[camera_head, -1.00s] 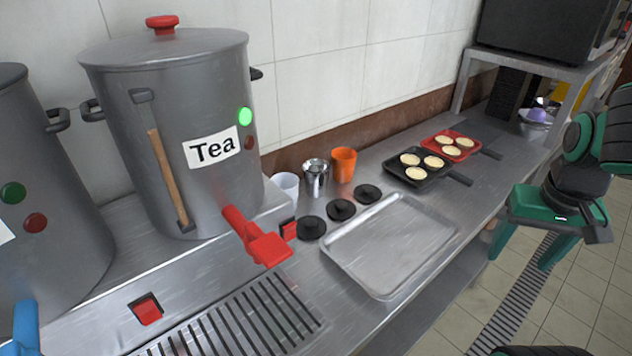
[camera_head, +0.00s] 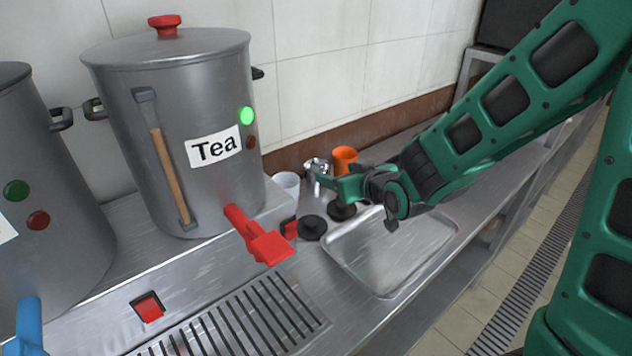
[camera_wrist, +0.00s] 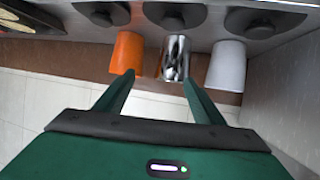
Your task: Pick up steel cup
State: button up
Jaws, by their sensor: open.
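The steel cup (camera_head: 314,168) stands upright on the steel counter, between a white cup on its left and an orange cup on its right in the head view. It is partly hidden by my gripper. In the wrist view the shiny cup (camera_wrist: 175,58) lies ahead of my gripper (camera_wrist: 158,80), near the space between the fingertips. My gripper (camera_head: 325,180) is open and empty in the head view, reaching in from the right at the cup. I cannot tell whether a finger touches the cup.
The white cup (camera_head: 286,184) and orange cup (camera_head: 344,160) stand close on either side. Black lids (camera_head: 312,228) and a metal tray (camera_head: 385,262) lie in front. The large Tea pot (camera_head: 200,100) with a red tap (camera_head: 262,243) stands left. A wall (camera_head: 320,80) is behind.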

aim_at(312, 164)
jog(key=shift+y, duration=0.4)
jog(key=shift+a+r+x, duration=0.2)
jog(key=shift+a+x, duration=0.15)
jog(key=shift+x, duration=1.55)
jog(key=shift+a+r+x, duration=0.2)
jog(key=shift+a+x, duration=0.15)
jog(key=shift+x, duration=1.55)
jog(key=shift+a+r+x, duration=0.2)
jog(key=shift+a+x, duration=0.15)
jog(key=shift+x, duration=1.55)
jog(key=shift+s, duration=0.2)
jog(key=c, duration=0.8)
